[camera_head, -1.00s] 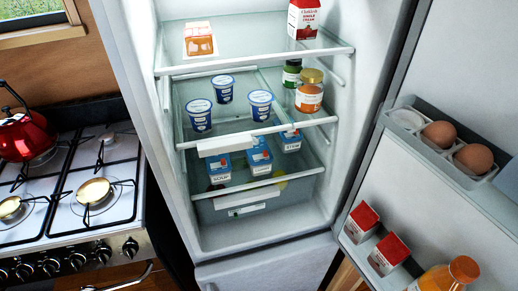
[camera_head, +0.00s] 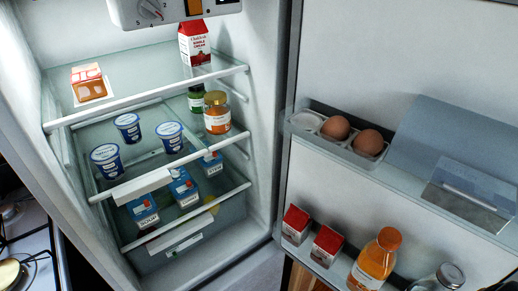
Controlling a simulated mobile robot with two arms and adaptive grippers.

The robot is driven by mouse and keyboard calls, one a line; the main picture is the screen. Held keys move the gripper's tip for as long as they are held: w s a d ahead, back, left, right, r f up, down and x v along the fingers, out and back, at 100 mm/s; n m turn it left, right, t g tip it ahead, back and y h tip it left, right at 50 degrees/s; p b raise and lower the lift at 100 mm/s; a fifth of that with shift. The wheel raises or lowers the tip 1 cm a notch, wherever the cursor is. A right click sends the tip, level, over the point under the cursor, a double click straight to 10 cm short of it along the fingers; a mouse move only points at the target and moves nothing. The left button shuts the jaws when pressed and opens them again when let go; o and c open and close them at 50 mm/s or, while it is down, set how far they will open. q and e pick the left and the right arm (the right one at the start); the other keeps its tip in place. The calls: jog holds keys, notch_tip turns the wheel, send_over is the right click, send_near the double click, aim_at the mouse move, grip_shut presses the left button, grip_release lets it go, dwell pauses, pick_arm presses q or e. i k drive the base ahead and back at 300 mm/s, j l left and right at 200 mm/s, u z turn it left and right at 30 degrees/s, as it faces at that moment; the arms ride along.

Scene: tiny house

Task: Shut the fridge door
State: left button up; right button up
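The fridge (camera_head: 262,100) stands open in front of me, with its lit inside on the left half of the view. Its door (camera_head: 400,60) is swung wide open to the right, with its inner side and door shelves facing me. The door's hinge side meets the fridge body near the middle of the view. The door's outer side, handle and free edge are not visible. Neither of my grippers shows in the view.
The fridge shelves hold cartons, yogurt cups (camera_head: 168,136) and jars (camera_head: 217,113). The door holds eggs (camera_head: 368,143), two small red-topped cartons (camera_head: 327,246), an orange bottle (camera_head: 376,260) and a glass jar (camera_head: 437,279). A stove (camera_head: 28,250) stands at the lower left.

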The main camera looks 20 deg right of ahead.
aim_at(366, 63)
jog(key=z, duration=0.95)
jog(key=k+l, duration=0.05)
